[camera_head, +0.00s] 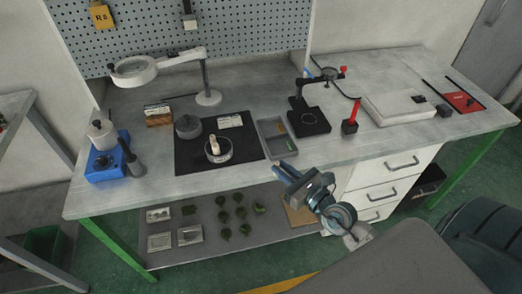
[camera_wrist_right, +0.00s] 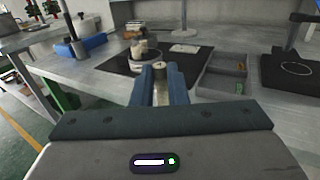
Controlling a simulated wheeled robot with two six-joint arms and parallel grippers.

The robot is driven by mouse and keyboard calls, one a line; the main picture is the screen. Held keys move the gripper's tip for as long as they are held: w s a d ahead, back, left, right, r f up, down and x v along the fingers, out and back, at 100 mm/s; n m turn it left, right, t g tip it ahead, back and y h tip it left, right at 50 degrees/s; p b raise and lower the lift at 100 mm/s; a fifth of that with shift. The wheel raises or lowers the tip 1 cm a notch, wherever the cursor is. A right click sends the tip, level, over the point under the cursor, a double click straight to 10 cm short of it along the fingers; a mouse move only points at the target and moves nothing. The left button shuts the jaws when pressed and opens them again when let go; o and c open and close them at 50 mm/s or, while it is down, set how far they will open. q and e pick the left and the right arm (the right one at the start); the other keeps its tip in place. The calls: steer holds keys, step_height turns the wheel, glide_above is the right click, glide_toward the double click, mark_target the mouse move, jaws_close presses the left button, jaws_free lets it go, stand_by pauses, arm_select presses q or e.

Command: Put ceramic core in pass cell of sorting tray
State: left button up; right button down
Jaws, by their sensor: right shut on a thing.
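My right gripper (camera_head: 280,170) is in front of the table's front edge, below and near the sorting tray. In the wrist view its blue fingers (camera_wrist_right: 160,75) are shut on a small grey-beige piece (camera_wrist_right: 159,88). The piece may be the ceramic core; too little of it shows to be sure. The grey sorting tray (camera_head: 267,149) lies on the table right of a black mat, with small coloured marks in its cells; it also shows in the wrist view (camera_wrist_right: 203,82), right of the fingers. I cannot read which cell is pass. My left gripper is not in view.
A round dish (camera_head: 220,158) with an upright pale piece (camera_head: 214,145) stands on the black mat (camera_head: 190,165). A magnifier lamp (camera_head: 208,97) stands behind. A black-based stand (camera_head: 310,122) is right of the tray. A lower shelf (camera_head: 215,250) holds several green pieces.

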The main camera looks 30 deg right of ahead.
arm_select(q)
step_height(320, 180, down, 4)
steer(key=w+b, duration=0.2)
steer(key=b, duration=0.3)
arm_select(e)
steer(key=w+d, duration=0.2)
steer(key=w, duration=0.2)
steer(key=w+d+f, duration=0.1)
steer(key=w+d, duration=0.2)
steer(key=w, duration=0.1)
steer(key=w+d+f, duration=0.1)
steer(key=w+d, duration=0.2)
steer(key=shift+w+d, duration=0.2)
steer(key=shift+w, duration=0.2)
steer(key=shift+w+d+r, duration=0.1)
steer(key=shift+w+d, duration=0.2)
steer(key=shift+w, duration=0.1)
step_height(320, 180, down, 3)
steer(key=b, duration=0.3)
steer(key=shift+w+d, duration=0.1)
steer(key=shift+w, duration=0.05)
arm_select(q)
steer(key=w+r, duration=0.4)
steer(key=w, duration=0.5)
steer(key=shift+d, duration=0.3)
arm_select(e)
steer(key=shift+f, duration=0.2)
